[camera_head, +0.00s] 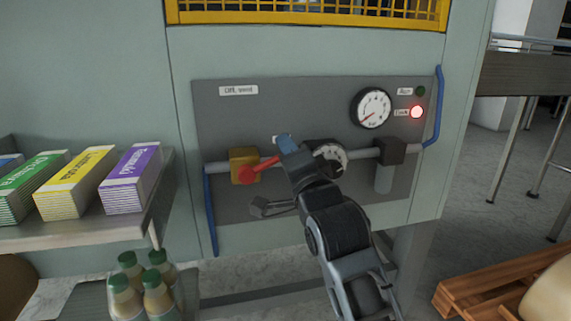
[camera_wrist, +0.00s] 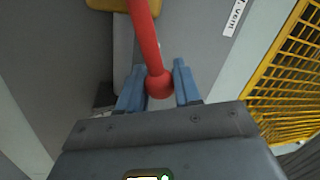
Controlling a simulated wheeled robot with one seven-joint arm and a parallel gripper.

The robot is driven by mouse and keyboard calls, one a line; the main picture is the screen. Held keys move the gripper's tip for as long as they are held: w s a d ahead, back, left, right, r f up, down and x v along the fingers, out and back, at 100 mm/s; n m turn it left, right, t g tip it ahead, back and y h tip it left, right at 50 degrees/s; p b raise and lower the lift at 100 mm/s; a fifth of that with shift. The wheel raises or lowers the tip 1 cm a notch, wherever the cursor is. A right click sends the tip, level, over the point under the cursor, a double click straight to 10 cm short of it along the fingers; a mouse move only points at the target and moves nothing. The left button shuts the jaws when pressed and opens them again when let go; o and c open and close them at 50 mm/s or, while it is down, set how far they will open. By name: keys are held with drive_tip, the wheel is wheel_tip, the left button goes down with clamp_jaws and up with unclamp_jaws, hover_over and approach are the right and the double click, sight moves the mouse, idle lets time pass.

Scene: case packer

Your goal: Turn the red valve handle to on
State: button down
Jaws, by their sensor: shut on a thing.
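The red valve handle (camera_head: 262,169) runs from the yellow valve body (camera_head: 243,155) on a grey pipe, to the right and slightly up. Its far end is at my gripper (camera_head: 288,145). In the wrist view the red handle (camera_wrist: 147,40) comes down from the yellow body (camera_wrist: 108,4), and its rounded end lies between the blue fingers of my gripper (camera_wrist: 158,88). My gripper is shut on this end. In the head view my wrist hides part of the pipe and the label above it.
The grey panel (camera_head: 220,115) holds a round gauge (camera_head: 371,108), a lit red lamp (camera_head: 417,112), a dark green lamp (camera_head: 420,91) and a black block (camera_head: 390,151). Blue hoses (camera_head: 438,110) run at its sides. A shelf of cartons (camera_head: 75,183) and bottles (camera_head: 158,297) stand left.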

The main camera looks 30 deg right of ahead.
drive_tip(key=shift+d+f+m, duration=0.1)
drive_tip(key=shift+f+m, duration=0.15)
drive_tip(key=shift+m, duration=0.05)
drive_tip(key=c, duration=0.8)
unclamp_jaws()
